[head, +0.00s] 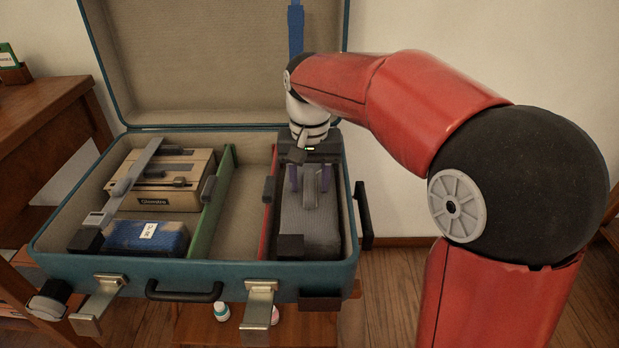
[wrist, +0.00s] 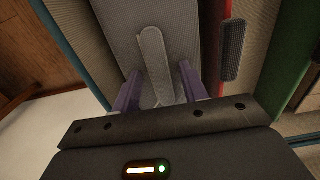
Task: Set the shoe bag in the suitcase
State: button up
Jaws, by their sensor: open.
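A grey fabric bag, which I take for the shoe bag (head: 310,231), lies in the right-hand compartment of the open teal suitcase (head: 200,269). A raised grey strap or handle (wrist: 153,56) stands up from its top. My gripper (head: 310,180) is over the bag in that compartment, pointing down. Its two purple fingers (wrist: 156,90) are open, one on each side of the strap, with gaps between them and it in the wrist view. The far end of the bag is hidden behind my gripper.
A red divider (head: 269,207) and a green divider (head: 211,201) bound an empty middle compartment. The suitcase lid (head: 200,60) stands open behind. A wooden desk (head: 50,120) is at left.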

notch_tip(320, 180, up, 12)
jog(key=p, duration=0.3)
jog(key=shift+r, duration=0.15)
jog(key=s+d+f+t, duration=0.2)
jog(key=s+d+f, duration=0.3)
jog(key=s, duration=0.5)
jog(key=s+d+f+t, duration=0.3)
jog(key=s+d+f, duration=0.1)
jog(key=s+d, duration=0.4)
jog(key=shift+s+d+f+t, duration=0.3)
jog(key=shift+s+d+f, duration=0.1)
jog(key=shift+s, duration=0.7)
jog(key=shift+r, duration=0.1)
